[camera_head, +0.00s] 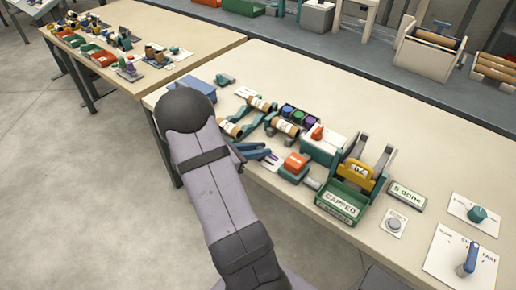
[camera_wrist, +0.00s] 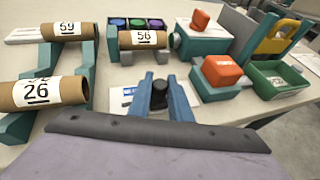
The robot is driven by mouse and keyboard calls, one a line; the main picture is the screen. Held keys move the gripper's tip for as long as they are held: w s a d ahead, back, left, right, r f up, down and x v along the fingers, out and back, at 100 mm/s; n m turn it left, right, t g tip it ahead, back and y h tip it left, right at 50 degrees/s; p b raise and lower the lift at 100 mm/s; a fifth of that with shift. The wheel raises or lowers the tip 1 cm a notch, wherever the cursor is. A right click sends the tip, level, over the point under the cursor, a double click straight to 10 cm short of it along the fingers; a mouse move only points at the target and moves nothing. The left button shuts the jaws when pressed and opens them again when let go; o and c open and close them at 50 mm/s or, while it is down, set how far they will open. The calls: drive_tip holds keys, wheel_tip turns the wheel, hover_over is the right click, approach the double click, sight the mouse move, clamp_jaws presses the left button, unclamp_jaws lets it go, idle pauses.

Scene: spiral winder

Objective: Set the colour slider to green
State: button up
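My gripper (camera_wrist: 159,84) is low over the table, its two blue-grey fingers apart. A dark knob (camera_wrist: 159,96) stands between them in the wrist view; I cannot tell whether the fingers press on it. A pale plate (camera_wrist: 121,97) with a blue mark shows left of the fingers and appears to be the colour slider's plate. The fingers hide much of it, so the slider's setting cannot be read. In the head view my gripper (camera_head: 256,150) is beside this plate (camera_head: 273,166), which shows purple marks. Green, blue and purple round pieces (camera_wrist: 137,24) sit in a dark holder behind.
Cardboard tubes numbered 26 (camera_wrist: 42,92), 59 (camera_wrist: 67,29) and 56 (camera_wrist: 142,39) rest on supports at the left and back. An orange-topped block (camera_wrist: 222,72) is close on the right. A green bin marked CAPPED (camera_head: 341,203) stands further right.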

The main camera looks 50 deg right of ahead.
drive_tip(key=o, duration=0.4)
drive_tip(key=shift+b+v, duration=0.5)
drive_tip(key=shift+v, duration=3.2)
drive_tip(key=s+a+r+m+t+y+p, duration=0.1)
drive_tip(key=s+a+m+y+p, duration=0.3)
drive_tip(key=a, duration=0.6)
drive_tip(key=s+a+r+m+t+y+p, duration=0.2)
drive_tip(key=a+m+y, duration=0.35)
drive_tip(key=a, duration=0.45)
drive_tip(key=s+a+r+m+t+y+p, duration=0.1)
drive_tip(key=s+a+m+y+p, duration=0.15)
drive_tip(key=a+m, duration=0.45)
drive_tip(key=f+b, duration=1.3)
drive_tip(key=a+f+n+b, duration=0.1)
drive_tip(key=f+b, duration=1.2)
drive_tip(key=a+f+n+b, duration=0.1)
drive_tip(key=f+b, duration=1.2)
drive_tip(key=shift+a+f+y+b, duration=0.1)
drive_tip(key=shift+a+y+b, duration=0.05)
drive_tip(key=shift+y+b, duration=0.25)
